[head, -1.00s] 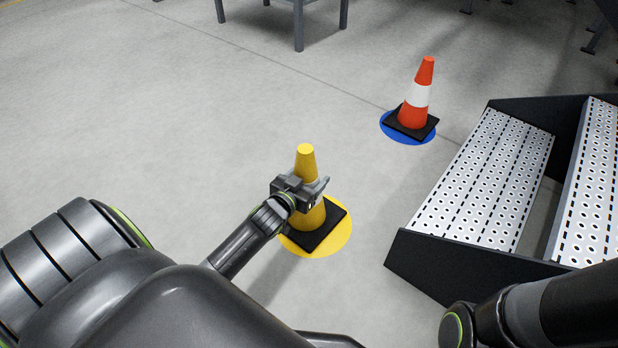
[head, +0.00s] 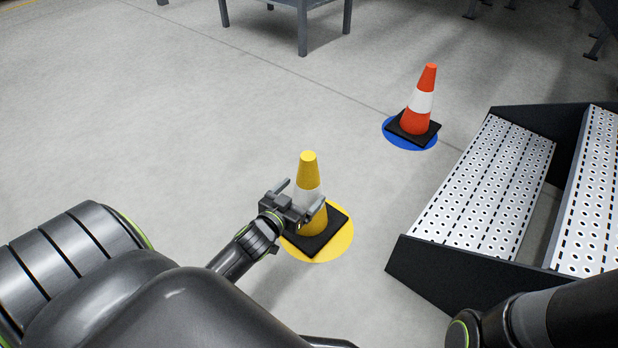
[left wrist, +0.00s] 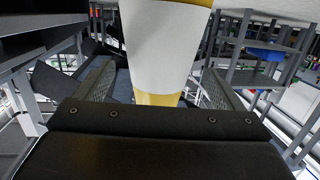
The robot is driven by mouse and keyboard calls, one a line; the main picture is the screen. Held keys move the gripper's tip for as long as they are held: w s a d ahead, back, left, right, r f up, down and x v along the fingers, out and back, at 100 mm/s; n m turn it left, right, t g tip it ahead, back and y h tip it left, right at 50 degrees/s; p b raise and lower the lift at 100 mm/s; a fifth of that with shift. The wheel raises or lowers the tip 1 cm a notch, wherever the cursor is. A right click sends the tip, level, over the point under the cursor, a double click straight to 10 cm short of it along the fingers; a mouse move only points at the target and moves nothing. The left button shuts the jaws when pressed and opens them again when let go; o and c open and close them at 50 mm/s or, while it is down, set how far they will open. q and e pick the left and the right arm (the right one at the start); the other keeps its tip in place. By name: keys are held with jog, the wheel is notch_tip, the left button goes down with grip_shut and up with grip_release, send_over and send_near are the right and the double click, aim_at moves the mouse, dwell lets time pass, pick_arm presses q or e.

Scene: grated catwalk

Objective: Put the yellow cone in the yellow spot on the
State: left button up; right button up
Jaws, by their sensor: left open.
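The yellow cone (head: 309,172) with a white band and black square base stands upright on the yellow spot (head: 342,240) on the floor. The base covers most of the spot, and yellow shows around its edges. My left gripper (head: 299,197) is open at the left side of the cone, around its white band height. In the left wrist view the cone's white band (left wrist: 160,50) stands between the two open fingers. I cannot tell whether a finger touches it. My right gripper is not in view.
An orange and white cone (head: 420,100) stands on a blue spot (head: 392,137) farther back. Perforated metal steps (head: 485,180) with dark sides stand to the right. A grey table (head: 290,3) is at the back. The floor left of the cone is clear.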

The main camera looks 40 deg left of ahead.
pick_arm(q)
jog(key=s+r, duration=0.1)
jog(key=s, duration=0.5)
jog(key=shift+s+d, duration=0.15)
jog(key=shift+d, duration=0.1)
